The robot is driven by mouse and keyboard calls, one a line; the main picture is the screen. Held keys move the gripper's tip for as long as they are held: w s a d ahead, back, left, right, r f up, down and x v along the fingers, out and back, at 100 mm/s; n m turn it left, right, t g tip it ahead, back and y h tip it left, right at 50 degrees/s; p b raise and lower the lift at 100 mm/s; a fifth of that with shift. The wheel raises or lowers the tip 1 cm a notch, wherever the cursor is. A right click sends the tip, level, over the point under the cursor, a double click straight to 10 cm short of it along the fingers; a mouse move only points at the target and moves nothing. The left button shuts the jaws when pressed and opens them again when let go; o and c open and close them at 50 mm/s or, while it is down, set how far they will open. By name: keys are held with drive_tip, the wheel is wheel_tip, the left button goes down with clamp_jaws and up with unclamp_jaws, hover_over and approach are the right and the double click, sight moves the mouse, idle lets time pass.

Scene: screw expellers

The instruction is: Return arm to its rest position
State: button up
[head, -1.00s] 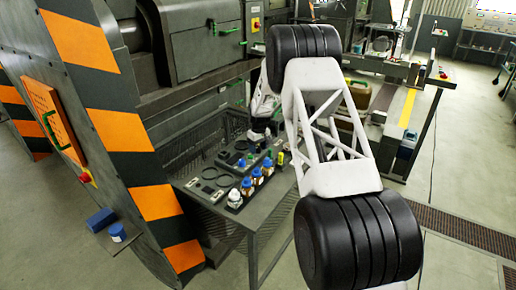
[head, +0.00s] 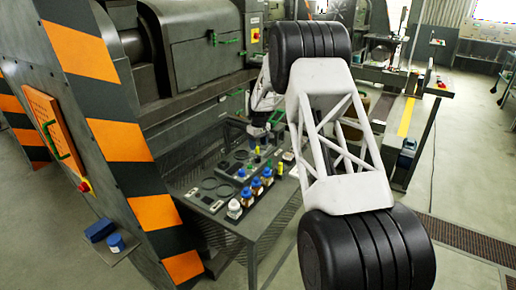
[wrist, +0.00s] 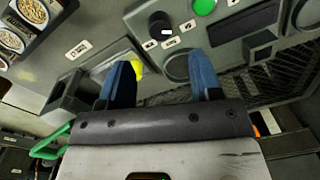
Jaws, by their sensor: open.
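My gripper (wrist: 163,82) shows in the wrist view with its two blue fingers spread apart and nothing between them. My white arm reaches across the right half of the head view.
Blue-capped bottles (head: 256,186) and a white-capped bottle (head: 234,209) stand on the tray's front edge. A yellow-topped vial (head: 279,168) stands near the right side. The striped machine frame (head: 125,138) rises at left. A blue block (head: 99,230) lies low beside it. Floor is open at right.

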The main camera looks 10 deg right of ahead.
drive_tip(key=shift+r, duration=0.15)
drive_tip(key=s+a+r+m+t, duration=0.1)
drive_tip(key=s+r, duration=1.1)
drive_tip(key=s, duration=0.3)
drive_tip(key=s+a+r+m, duration=0.2)
drive_tip(key=s+r, duration=1)
drive_tip(key=s, duration=0.4)
drive_tip(key=s+a+m+t, duration=0.1)
drive_tip(key=s+m, duration=0.1)
drive_tip(key=s, duration=3.6)
drive_tip(key=shift+s+f+m+t+h, duration=0.15)
drive_tip(key=shift+f+m+t+h, duration=0.15)
drive_tip(key=shift+t, duration=0.1)
